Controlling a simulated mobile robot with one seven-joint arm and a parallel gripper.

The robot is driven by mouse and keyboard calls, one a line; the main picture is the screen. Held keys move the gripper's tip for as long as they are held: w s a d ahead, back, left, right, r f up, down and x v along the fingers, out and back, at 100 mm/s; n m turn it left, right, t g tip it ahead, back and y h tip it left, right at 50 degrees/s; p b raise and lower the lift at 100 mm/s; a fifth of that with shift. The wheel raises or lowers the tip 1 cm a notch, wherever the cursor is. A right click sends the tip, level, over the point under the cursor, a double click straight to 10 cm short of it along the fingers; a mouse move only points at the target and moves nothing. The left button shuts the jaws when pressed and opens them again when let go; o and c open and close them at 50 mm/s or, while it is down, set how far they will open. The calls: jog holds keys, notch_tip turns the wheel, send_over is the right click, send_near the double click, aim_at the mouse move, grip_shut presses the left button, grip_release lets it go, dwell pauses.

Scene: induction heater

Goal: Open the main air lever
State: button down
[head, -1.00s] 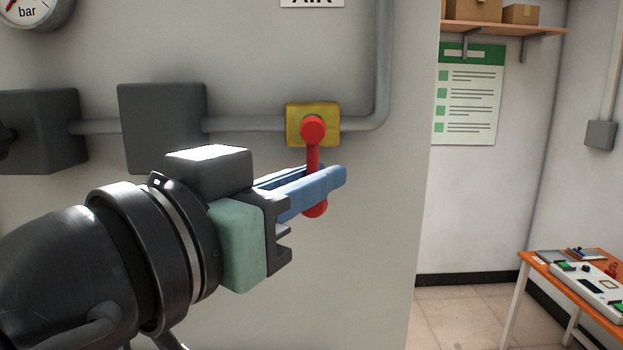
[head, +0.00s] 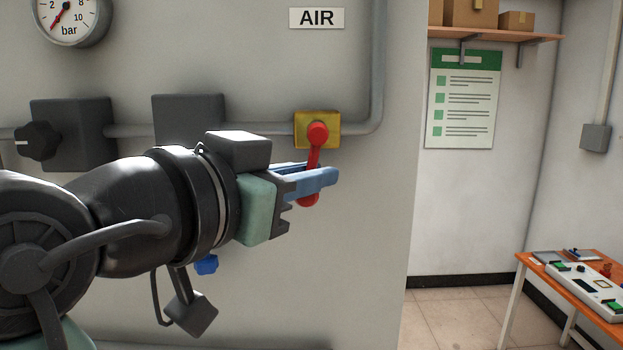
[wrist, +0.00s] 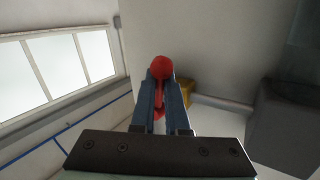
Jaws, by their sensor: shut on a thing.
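The main air lever (head: 315,156) is red and hangs down from a yellow valve block (head: 302,130) on the grey wall pipe, below the AIR sign (head: 316,18). It is near vertical, its lower end slightly to the left. My gripper (head: 322,180) comes from the left with its blue fingers shut on the lower part of the lever; the round red end shows just below them. In the wrist view the red knob (wrist: 160,67) shows at the tips of the fingers, with the lever's red shaft between them. The yellow block (wrist: 188,90) is partly hidden behind the fingers there.
A pressure gauge (head: 72,18) is at the upper left. Grey boxes (head: 188,118) sit along the pipe, one with a black knob (head: 38,140). A poster (head: 463,100) and an orange table (head: 530,262) are to the right. The wall below the lever is clear.

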jog(key=shift+a+m+g+y+p, duration=0.15)
jog(key=shift+a+m+g+y, duration=0.2)
jog(key=shift+m+y, duration=0.25)
jog(key=shift+a+m+g+y+p, duration=0.15)
jog(key=shift+a+m+g+y, duration=0.2)
jog(key=shift+m, duration=0.45)
jog(key=c, duration=1)
grip_release()
jog(key=shift+d, duration=0.1)
jog(key=shift+o, duration=0.4)
jog(key=shift+w, duration=0.1)
jog(key=shift+r, duration=0.15)
